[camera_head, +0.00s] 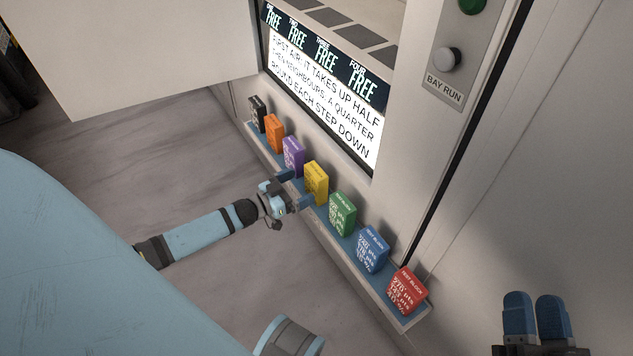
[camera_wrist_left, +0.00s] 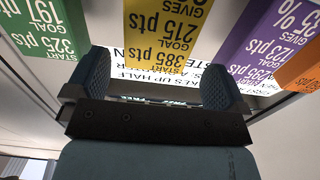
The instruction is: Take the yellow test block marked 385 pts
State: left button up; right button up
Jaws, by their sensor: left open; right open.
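The yellow test block (camera_head: 316,182) stands on a narrow blue-topped shelf (camera_head: 352,247), between a purple and a green block. My left gripper (camera_head: 300,190) is open, right in front of the yellow block. In the left wrist view its two fingers (camera_wrist_left: 158,80) are spread, with the yellow block's printed face between and beyond them. I cannot tell whether they touch it. My right gripper (camera_head: 536,318) is open and empty at the lower right, away from the shelf.
The purple block (camera_head: 293,156) and green block (camera_head: 343,213) stand close on either side. Orange (camera_head: 274,133), black (camera_head: 257,114), blue (camera_head: 373,250) and red (camera_head: 407,291) blocks share the shelf. A display screen (camera_head: 325,90) is behind them. A panel with buttons (camera_head: 460,50) is at upper right.

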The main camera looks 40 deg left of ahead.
aim_at(311, 182)
pick_arm(q)
jog(key=b+x, duration=0.1)
jog(key=x, duration=0.3)
jog(key=b+x, duration=0.1)
jog(key=x, duration=0.1)
jog(key=shift+d+f+b, duration=0.1)
jog(key=shift+f+b, duration=0.2)
jog(key=shift+f, duration=0.1)
jog(key=shift+r, duration=0.1)
jog(key=c, duration=1.1)
pick_arm(e)
jog(key=shift+g, duration=0.9)
jog(key=f, duration=0.4)
jog(key=shift+w+f, duration=0.3)
pick_arm(q)
jog(key=shift+r, duration=0.1)
